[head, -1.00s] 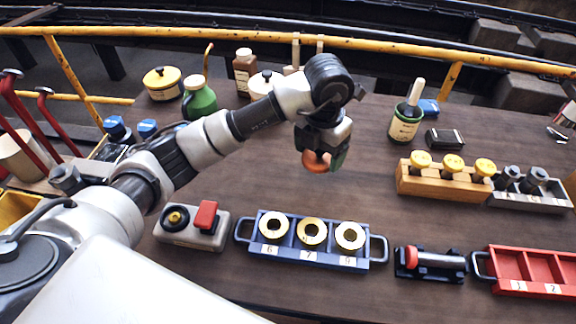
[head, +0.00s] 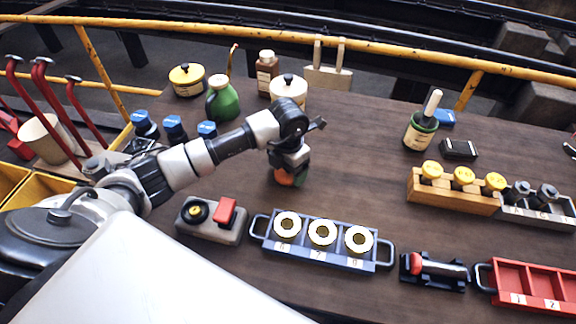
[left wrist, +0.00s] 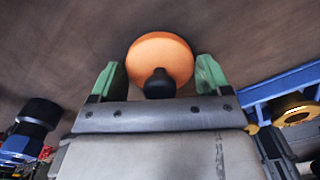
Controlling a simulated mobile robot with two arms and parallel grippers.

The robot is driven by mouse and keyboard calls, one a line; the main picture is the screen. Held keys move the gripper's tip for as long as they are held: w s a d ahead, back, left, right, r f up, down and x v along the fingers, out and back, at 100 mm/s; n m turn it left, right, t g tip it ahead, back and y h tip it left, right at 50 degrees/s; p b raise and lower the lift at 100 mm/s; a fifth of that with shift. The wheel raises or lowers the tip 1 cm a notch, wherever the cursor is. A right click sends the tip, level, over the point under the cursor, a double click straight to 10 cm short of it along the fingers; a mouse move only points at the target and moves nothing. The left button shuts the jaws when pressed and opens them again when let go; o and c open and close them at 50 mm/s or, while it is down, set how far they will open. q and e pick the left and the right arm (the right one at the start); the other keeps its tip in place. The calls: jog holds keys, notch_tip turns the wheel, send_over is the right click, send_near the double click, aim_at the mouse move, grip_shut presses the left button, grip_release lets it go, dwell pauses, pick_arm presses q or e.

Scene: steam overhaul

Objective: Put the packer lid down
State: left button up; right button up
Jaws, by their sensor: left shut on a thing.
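The packer lid (left wrist: 160,52) is an orange disc with a black knob. It sits between the green fingertips of my left gripper (left wrist: 160,78) in the left wrist view. In the head view my left gripper (head: 288,172) points down over the brown table, behind the blue tray. Only a small orange part of the lid (head: 283,179) shows there beneath it. My left gripper is shut on the lid. I cannot tell whether the lid touches the table. My right gripper is not in view.
The blue tray (head: 316,253) with brass rings and a grey box with a red switch (head: 208,222) stand in front. A white lidded pot (head: 289,92) and a green can (head: 222,103) stand behind. Bare table (head: 350,150) lies to the right of the gripper.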

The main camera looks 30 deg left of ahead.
pick_arm(q)
jog(key=shift+f, duration=0.4)
jog(key=o, duration=0.5)
jog(key=shift+f, duration=0.1)
jog(key=shift+c, duration=0.2)
jog(key=o, duration=0.4)
jog(key=shift+r, duration=0.25)
notch_tip(320, 180, up, 12)
jog(key=b, duration=0.2)
jog(key=shift+b, duration=0.35)
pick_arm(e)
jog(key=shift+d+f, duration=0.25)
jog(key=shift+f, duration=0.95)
pick_arm(q)
jog(key=shift+r, duration=0.1)
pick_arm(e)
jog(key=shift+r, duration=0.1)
